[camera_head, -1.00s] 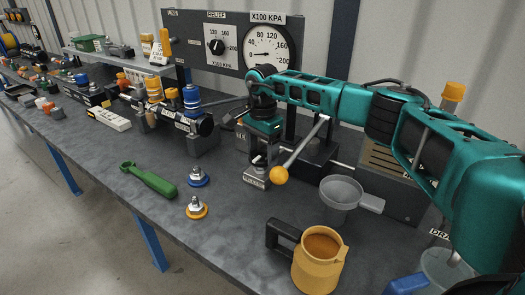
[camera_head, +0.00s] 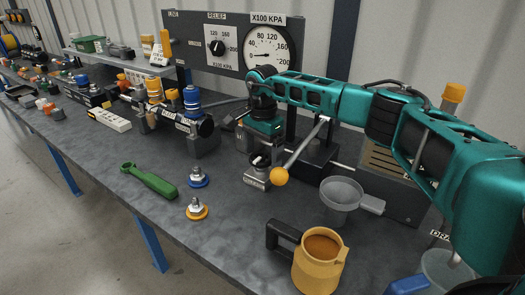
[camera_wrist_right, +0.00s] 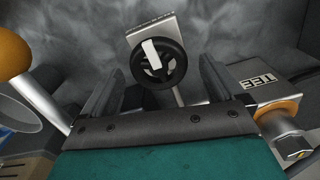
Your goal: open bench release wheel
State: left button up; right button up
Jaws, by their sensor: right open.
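The bench release wheel is a small black spoked handwheel with a pale bar across it, on a grey labelled block. It shows near the middle of the head view (camera_head: 260,160) and at upper middle in the right wrist view (camera_wrist_right: 158,64). My right gripper (camera_head: 257,139) is open just behind and above the wheel. In the right wrist view its two dark fingers (camera_wrist_right: 160,85) stand apart, with the wheel between their lines, beyond the palm. I see no contact with the wheel. My left gripper is out of view.
A yellow-knobbed lever (camera_head: 279,175) stands close right of the wheel. A TEE block (camera_wrist_right: 270,82) lies beside the right finger. A grey funnel (camera_head: 342,190) and a yellow jug (camera_head: 320,262) are in front. A green wrench (camera_head: 150,181) lies on open bench to the left.

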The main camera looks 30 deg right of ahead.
aim_at(262, 156)
notch_tip(262, 156, up, 13)
dwell(0.6)
jog(key=shift+f, duration=0.1)
dwell(0.3)
